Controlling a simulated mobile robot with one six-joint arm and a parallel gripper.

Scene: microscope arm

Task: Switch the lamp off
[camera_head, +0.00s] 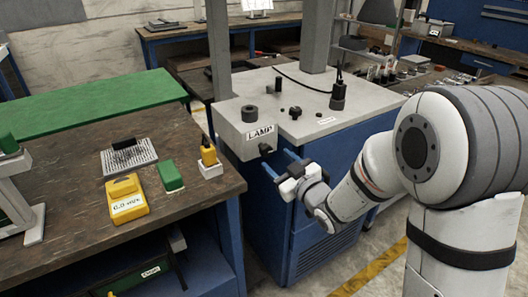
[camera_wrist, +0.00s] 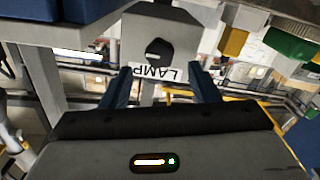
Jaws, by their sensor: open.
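The grey lamp box (camera_head: 236,121) with a "LAMP" label (camera_head: 260,131) sits at the left corner of the blue-sided cabinet's grey top. A dark round knob (camera_head: 265,148) sticks out of its front. In the wrist view the picture is upside down: the box (camera_wrist: 185,30), the knob (camera_wrist: 157,52) and the label (camera_wrist: 165,72) show ahead of my gripper. My gripper (camera_head: 278,161) has two blue fingers, spread apart and empty. In the wrist view, the knob lines up with the gap between the fingers (camera_wrist: 161,82), beyond their tips. I see no contact.
The cabinet top (camera_head: 300,122) carries small dark parts and a black cylinder (camera_head: 338,97) with a cable. A wooden bench (camera_head: 80,203) at left holds a yellow meter (camera_head: 127,204), a green block (camera_head: 170,177) and a grid plate. Free floor lies between bench and cabinet.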

